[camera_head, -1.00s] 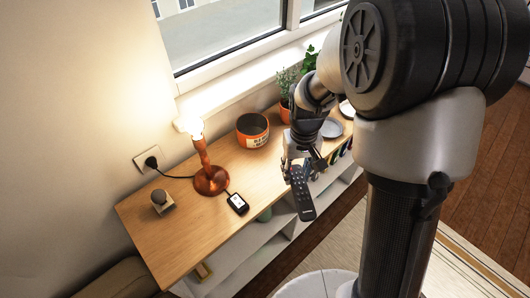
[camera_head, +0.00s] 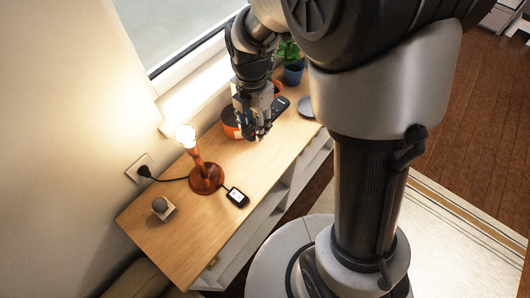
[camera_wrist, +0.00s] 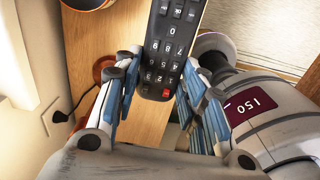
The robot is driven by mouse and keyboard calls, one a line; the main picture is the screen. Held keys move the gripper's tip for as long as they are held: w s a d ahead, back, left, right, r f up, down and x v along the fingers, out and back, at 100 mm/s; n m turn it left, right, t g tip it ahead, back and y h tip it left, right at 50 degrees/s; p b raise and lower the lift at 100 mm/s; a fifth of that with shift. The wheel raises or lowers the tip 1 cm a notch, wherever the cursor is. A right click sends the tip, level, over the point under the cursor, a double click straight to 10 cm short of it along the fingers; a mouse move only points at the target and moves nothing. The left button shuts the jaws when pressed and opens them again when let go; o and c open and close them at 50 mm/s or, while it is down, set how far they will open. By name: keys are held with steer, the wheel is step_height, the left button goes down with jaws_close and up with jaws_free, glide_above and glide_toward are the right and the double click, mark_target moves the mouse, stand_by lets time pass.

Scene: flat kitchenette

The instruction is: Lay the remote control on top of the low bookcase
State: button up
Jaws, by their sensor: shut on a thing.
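The dark remote control (camera_head: 281,105) is held in my gripper (camera_head: 256,130), over the wooden top of the low bookcase (camera_head: 215,228). In the head view it sticks out behind the fingers, between the orange bowl and the grey plate. In the wrist view the remote control (camera_wrist: 172,38) lies between the blue-padded fingers of my gripper (camera_wrist: 160,66), its red button end nearest the palm. The bookcase top (camera_wrist: 112,42) shows beside it. I cannot tell how high the remote is above the wood.
The orange bowl (camera_head: 230,124) is partly hidden behind my gripper. The grey plate (camera_head: 307,106) and a blue-potted plant (camera_head: 293,74) are farther back. Bare wood lies in front of the bowl.

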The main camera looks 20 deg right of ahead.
mark_target(256, 165)
step_height(256, 165, down, 20)
steer(key=b, duration=0.5)
steer(key=shift+f+b, duration=0.1)
steer(key=shift+b, duration=0.3)
steer(key=o, duration=1.1)
